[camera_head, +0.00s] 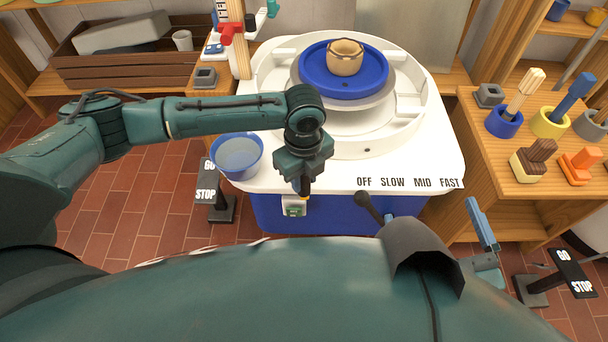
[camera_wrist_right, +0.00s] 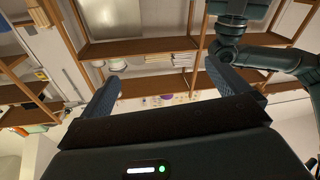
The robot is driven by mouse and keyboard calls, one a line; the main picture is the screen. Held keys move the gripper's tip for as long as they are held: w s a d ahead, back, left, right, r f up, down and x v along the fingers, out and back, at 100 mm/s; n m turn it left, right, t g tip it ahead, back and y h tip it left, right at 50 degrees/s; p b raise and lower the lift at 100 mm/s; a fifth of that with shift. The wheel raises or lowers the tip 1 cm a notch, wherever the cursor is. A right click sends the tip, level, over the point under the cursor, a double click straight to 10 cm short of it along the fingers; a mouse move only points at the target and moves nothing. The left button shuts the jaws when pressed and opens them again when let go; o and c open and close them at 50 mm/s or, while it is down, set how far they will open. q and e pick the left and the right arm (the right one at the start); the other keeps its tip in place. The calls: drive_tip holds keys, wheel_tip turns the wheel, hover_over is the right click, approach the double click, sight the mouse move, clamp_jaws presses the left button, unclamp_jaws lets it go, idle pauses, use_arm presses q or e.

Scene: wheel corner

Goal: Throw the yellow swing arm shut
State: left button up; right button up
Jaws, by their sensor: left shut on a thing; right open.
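A small bit of yellow, which looks like part of the yellow swing arm (camera_head: 307,198), shows at the tips of my left gripper (camera_head: 304,188) at the front edge of the white wheel table. The left gripper points down and is shut on it; the gripper hides most of the arm. A small white and green box (camera_head: 293,207) sits just below, on the blue front of the wheel. My right gripper (camera_head: 484,228) is at the lower right, away from the wheel. Its two blue fingers stand wide apart with nothing between them in the right wrist view (camera_wrist_right: 165,95).
A brown pot (camera_head: 345,58) stands on the blue wheel head (camera_head: 315,75). A blue bowl (camera_head: 237,153) is left of my left gripper. A dark-knobbed lever (camera_head: 368,206) is at the front edge. GO/STOP pedals (camera_head: 207,192) stand on the floor. A tool shelf (camera_head: 480,135) is at right.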

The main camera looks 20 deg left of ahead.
use_arm(q)
clamp_jaws()
